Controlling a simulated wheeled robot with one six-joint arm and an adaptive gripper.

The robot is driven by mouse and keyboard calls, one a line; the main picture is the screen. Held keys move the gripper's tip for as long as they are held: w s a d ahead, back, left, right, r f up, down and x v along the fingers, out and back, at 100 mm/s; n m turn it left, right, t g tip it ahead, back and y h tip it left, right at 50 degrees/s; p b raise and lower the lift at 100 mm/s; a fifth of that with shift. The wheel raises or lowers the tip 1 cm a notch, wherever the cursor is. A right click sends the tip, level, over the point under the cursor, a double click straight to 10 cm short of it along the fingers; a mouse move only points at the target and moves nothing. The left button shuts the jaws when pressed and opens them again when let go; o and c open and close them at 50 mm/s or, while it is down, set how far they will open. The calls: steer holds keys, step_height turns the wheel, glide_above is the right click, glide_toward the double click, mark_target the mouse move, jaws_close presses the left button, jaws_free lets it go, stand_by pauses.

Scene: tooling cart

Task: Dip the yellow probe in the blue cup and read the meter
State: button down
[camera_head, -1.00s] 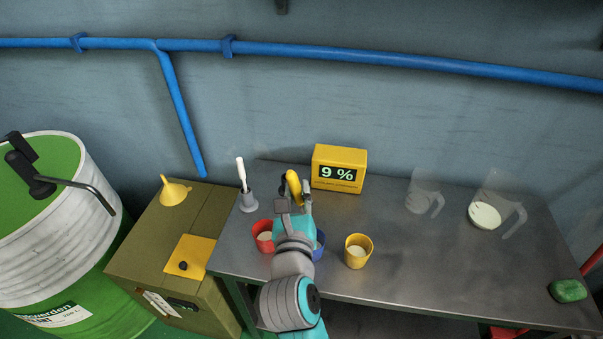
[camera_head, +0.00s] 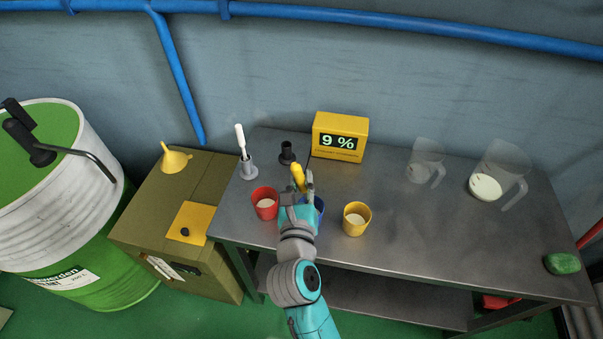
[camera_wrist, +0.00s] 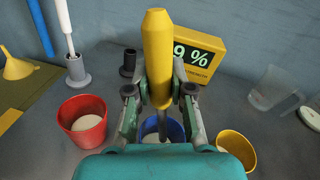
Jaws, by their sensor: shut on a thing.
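My gripper (camera_wrist: 161,103) is shut on the yellow probe (camera_wrist: 157,50), which stands roughly upright between the fingers. The probe also shows in the head view (camera_head: 297,176). The blue cup (camera_wrist: 174,129) is directly below and behind the fingers, with pale contents. In the wrist view the probe's grey shaft reaches down into the cup's outline; its tip and depth are hard to tell. In the head view the cup (camera_head: 319,208) is mostly hidden by my gripper. The yellow meter (camera_head: 340,137) at the back reads 9 %.
A red cup (camera_head: 265,204) stands left of the blue cup and a yellow cup (camera_head: 356,219) right. Behind are a black holder (camera_head: 287,153) and a white-handled brush in a grey stand (camera_head: 249,168). Clear jugs (camera_head: 499,172) and a green sponge (camera_head: 562,264) are at right.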

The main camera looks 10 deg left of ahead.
steer(key=shift+f, duration=2.2)
stand_by(1.0)
steer(key=shift+r, duration=5.25)
steer(key=shift+r, duration=0.15)
steer(key=shift+r, duration=1.85)
